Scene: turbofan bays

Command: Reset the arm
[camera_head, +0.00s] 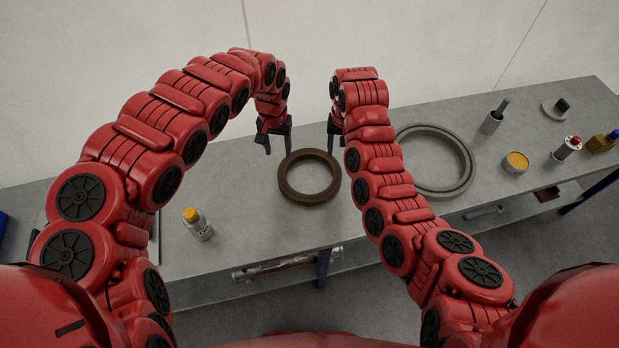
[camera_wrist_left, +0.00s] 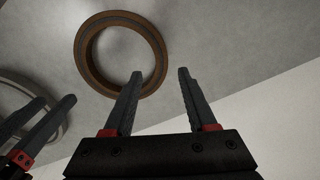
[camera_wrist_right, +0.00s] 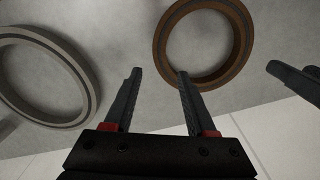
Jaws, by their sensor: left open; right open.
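My left gripper (camera_head: 275,146) is open and empty above the grey bench, just left of the brown ring (camera_head: 310,197). Its two dark fingers (camera_wrist_left: 158,75) stand apart in the left wrist view, with the brown ring (camera_wrist_left: 84,62) beyond them. My right gripper (camera_head: 335,140) is partly hidden behind its own arm. In the right wrist view its fingers (camera_wrist_right: 160,75) are apart and empty, between the grey ring (camera_wrist_right: 78,65) and the brown ring (camera_wrist_right: 166,35). The brown ring lies flat on the bench, apart from both grippers.
The grey bench (camera_head: 240,215) carries a yellow-capped bottle (camera_head: 198,228) at left. At right are the large grey ring (camera_head: 462,165), a yellow-topped tin (camera_head: 515,164), a red-topped container (camera_head: 567,149) and an amber bottle (camera_head: 603,143). A pale wall stands behind.

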